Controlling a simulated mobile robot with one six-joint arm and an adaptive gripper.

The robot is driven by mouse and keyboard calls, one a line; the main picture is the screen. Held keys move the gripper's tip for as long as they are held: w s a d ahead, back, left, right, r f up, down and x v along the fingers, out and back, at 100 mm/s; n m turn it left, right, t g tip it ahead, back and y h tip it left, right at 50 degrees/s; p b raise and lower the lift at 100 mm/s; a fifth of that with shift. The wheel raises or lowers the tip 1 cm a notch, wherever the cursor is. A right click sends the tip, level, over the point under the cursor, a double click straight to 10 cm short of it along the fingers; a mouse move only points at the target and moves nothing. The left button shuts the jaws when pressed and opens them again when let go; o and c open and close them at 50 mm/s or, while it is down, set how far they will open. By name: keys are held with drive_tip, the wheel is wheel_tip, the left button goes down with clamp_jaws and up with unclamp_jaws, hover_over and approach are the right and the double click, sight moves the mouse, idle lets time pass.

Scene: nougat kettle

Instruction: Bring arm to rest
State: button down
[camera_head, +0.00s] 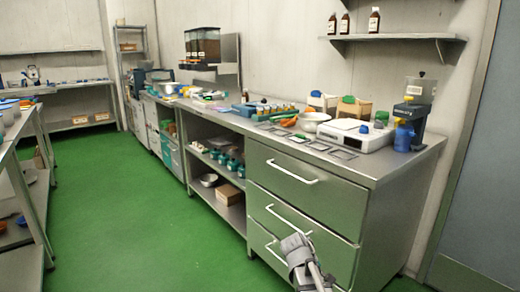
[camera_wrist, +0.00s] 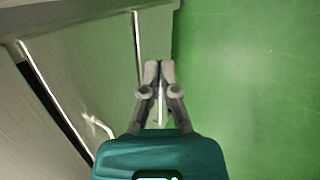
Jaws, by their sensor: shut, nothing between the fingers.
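My gripper (camera_wrist: 159,66) is shut and empty in the wrist view, its two grey fingertips together. It hangs over the green floor, beside the steel drawer front at the left of that view. In the head view, part of my arm shows low at the bottom, in front of the drawer cabinet (camera_head: 306,187). My fingertips cannot be made out clearly there. No object is held.
A steel counter (camera_head: 395,161) carries a white scale (camera_head: 350,136), a grinder-like machine (camera_head: 412,110), a white bowl (camera_head: 314,120) and bins. Drawer handles (camera_head: 283,173) stick out near my arm. The green floor (camera_head: 150,235) is clear. Another bench stands at left.

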drive_tip(key=s+a+f+m+g+y+p, duration=0.1)
drive_tip(key=s+a+f+m+g+y, duration=0.1)
drive_tip(key=s+m+y, duration=0.75)
wheel_tip(320, 180, up, 36)
drive_tip(key=s+n+h+p, duration=0.2)
drive_tip(key=h+p, duration=0.1)
drive_tip(key=p, duration=3.2)
drive_tip(key=shift+s+h, duration=0.15)
drive_tip(key=shift+h, duration=0.2)
drive_tip(key=shift+f, duration=0.15)
